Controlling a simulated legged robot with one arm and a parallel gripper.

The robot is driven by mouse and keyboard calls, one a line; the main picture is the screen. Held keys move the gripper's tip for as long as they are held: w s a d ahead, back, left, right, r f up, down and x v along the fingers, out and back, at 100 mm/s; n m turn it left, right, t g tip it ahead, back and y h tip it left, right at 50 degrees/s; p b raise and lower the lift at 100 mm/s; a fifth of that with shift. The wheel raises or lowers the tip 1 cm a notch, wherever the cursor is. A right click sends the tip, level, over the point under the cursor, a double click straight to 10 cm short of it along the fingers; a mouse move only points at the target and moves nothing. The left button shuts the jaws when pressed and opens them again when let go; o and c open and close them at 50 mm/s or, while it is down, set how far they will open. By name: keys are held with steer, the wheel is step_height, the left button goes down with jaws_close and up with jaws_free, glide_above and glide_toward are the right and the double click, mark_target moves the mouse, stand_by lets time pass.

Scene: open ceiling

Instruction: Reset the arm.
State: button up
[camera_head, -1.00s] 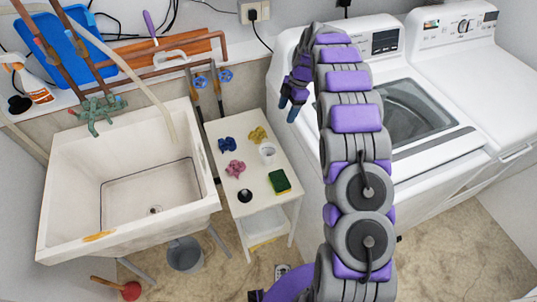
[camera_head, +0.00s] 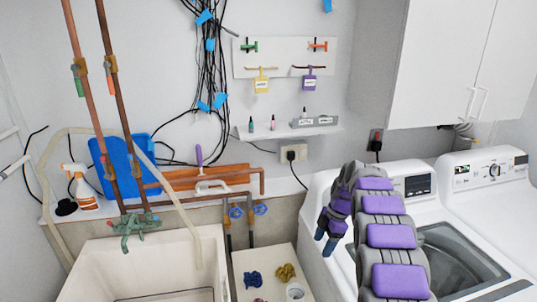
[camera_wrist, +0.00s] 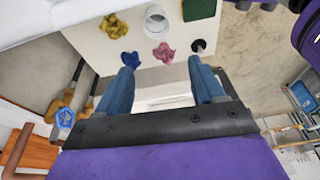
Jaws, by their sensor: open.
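My gripper (camera_head: 328,243) is at the end of my grey and purple arm, in front of the left washing machine in the head view. In the wrist view, the blue fingers of my gripper (camera_wrist: 167,84) are spread apart with nothing between them. Beyond the fingers is a small white table (camera_wrist: 90,38) with a yellow cloth (camera_wrist: 113,26), a pink cloth (camera_wrist: 163,53), a blue cloth (camera_wrist: 131,60), a white cup (camera_wrist: 157,20) and a green sponge (camera_wrist: 197,9).
A white sink (camera_head: 85,274) is at the lower left. The left washing machine (camera_head: 312,205) stands behind my arm, with another washing machine (camera_head: 485,170) at the right. A cabinet (camera_head: 440,60) hangs above them. Pipes (camera_head: 225,178) run along the wall.

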steer(key=s+a+r+m+h, duration=0.1)
steer(key=s+r+m, duration=0.3)
steer(key=s, duration=0.4)
steer(key=s+a+r+m, duration=0.2)
steer(key=s+r+m, duration=0.15)
steer(key=s, duration=0.35)
steer(key=s+a+r+m+h, duration=0.1)
steer(key=s+r+m, duration=0.2)
steer(key=s+r, duration=0.35)
steer(key=s+a+f+m, duration=0.1)
steer(key=s+m, duration=0.3)
steer(key=s, duration=1)
steer(key=s+a+f+m+g+h, duration=0.1)
steer(key=s+m, duration=0.4)
steer(key=s, duration=0.9)
steer(key=shift+s+f, duration=0.2)
steer(key=shift+f, duration=0.65)
steer(key=shift+a, duration=0.1)
steer(key=shift+c, duration=0.4)
